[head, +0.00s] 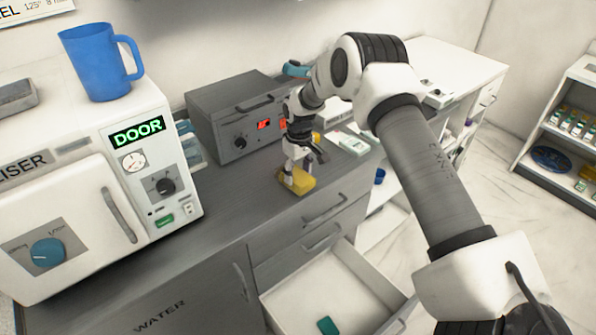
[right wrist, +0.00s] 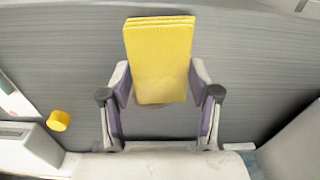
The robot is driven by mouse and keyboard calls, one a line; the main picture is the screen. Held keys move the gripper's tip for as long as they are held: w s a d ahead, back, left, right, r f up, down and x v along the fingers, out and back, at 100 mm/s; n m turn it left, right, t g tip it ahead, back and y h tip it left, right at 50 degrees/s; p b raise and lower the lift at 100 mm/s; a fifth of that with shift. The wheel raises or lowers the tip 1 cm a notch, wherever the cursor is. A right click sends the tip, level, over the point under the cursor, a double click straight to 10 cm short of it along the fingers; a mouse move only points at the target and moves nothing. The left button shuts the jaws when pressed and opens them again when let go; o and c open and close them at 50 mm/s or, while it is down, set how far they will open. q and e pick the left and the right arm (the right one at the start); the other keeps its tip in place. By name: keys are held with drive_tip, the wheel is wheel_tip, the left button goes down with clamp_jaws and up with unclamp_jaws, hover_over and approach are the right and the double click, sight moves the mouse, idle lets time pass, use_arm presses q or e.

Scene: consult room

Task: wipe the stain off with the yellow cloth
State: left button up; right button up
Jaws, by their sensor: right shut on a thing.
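The yellow cloth (head: 299,182) is a thick folded pad at the grey worktop (head: 225,198), near its front edge. My right gripper (head: 297,168) points down and is shut on the cloth. In the right wrist view the cloth (right wrist: 160,55) sits between the two fingers, its far end sticking out past them. It looks to be on or just above the worktop; I cannot tell if it touches. A faint brownish patch (right wrist: 178,107) shows at the cloth's near edge and may be the stain, mostly covered. My left gripper is not in view.
A grey box with a red display (head: 240,115) stands behind the gripper. A white steriliser (head: 90,190) with a blue jug (head: 98,62) on top is at left. A drawer (head: 368,268) hangs open below the worktop. Bare worktop lies left of the cloth.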

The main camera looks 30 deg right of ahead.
drive_tip(key=shift+f+b, duration=0.3)
drive_tip(key=shift+f, duration=0.25)
drive_tip(key=shift+w, duration=0.15)
